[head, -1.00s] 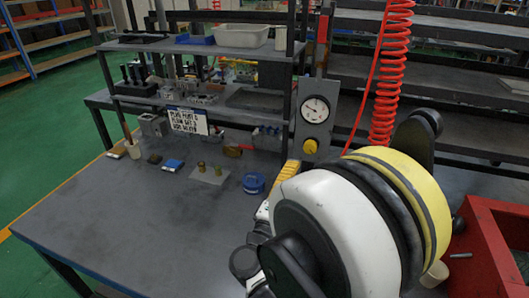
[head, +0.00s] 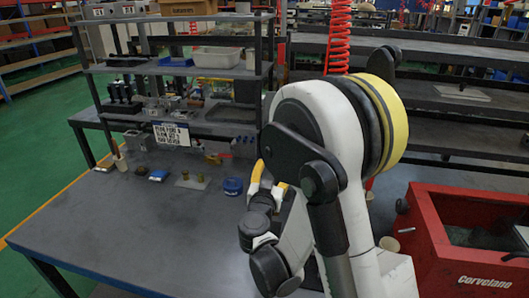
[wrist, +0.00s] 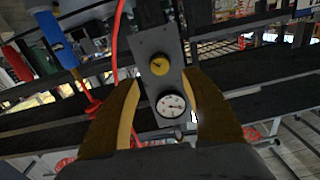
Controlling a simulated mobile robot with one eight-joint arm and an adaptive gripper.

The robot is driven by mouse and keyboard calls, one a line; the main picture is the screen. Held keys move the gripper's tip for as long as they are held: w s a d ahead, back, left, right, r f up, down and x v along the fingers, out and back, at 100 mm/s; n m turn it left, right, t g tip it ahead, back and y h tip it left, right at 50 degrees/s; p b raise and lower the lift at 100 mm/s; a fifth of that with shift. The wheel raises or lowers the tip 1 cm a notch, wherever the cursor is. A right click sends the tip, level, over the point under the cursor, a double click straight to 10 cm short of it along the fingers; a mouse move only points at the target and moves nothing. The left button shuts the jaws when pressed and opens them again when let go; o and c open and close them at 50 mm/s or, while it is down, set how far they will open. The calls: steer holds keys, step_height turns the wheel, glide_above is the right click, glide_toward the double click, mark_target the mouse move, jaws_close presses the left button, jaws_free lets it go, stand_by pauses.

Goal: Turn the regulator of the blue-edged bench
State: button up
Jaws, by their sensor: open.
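The regulator is a grey panel (wrist: 149,45) with a yellow round knob (wrist: 159,65) and a white-faced gauge (wrist: 171,104), seen upside down in the wrist view. My gripper (wrist: 162,82) is open and empty, its fingers to either side of the panel in that picture. The knob shows between and slightly beyond the fingertips, apparently apart from them. In the head view my gripper (head: 268,177) is above the right part of the bench (head: 130,225), whose front edge looks bluish. My arm hides the panel there.
A red hose (head: 338,40) hangs behind my arm; it also runs left of the panel in the wrist view (wrist: 116,45). A blue round tin (head: 233,186) and small parts lie on the bench. A red bin (head: 455,235) stands at right. The bench's front left is clear.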

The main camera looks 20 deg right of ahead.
steer(key=b+x, duration=0.1)
steer(key=x, duration=0.8)
steer(key=shift+w+d+b, duration=0.2)
steer(key=shift+w+b, duration=0.05)
steer(key=shift+b, duration=0.1)
steer(key=c, duration=1.2)
